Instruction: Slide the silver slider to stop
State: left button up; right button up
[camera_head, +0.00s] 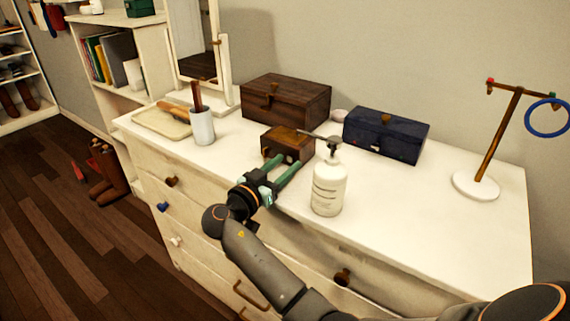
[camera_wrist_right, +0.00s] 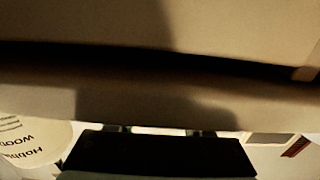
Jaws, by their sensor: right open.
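A small brown wooden box (camera_head: 288,141) stands near the front edge of the dresser top. Small light specks show on its front face, but I cannot make out a silver slider for sure. My right gripper (camera_head: 285,163) is open, its two green fingers pointing at the front of the small box. I cannot tell whether the fingertips touch it. In the right wrist view, the dark body of my gripper (camera_wrist_right: 158,155) fills the bottom, and the box is not clearly seen. My left gripper is not in view.
A white pump bottle (camera_head: 329,188) stands close to the right of my gripper; its spout reaches toward the small box. A larger brown chest (camera_head: 285,98) and a blue box (camera_head: 385,133) stand behind. A white cup (camera_head: 202,127) is left. The dresser top's right front is clear.

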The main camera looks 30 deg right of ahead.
jog(key=shift+c, duration=0.3)
grip_shut()
dwell(1.1)
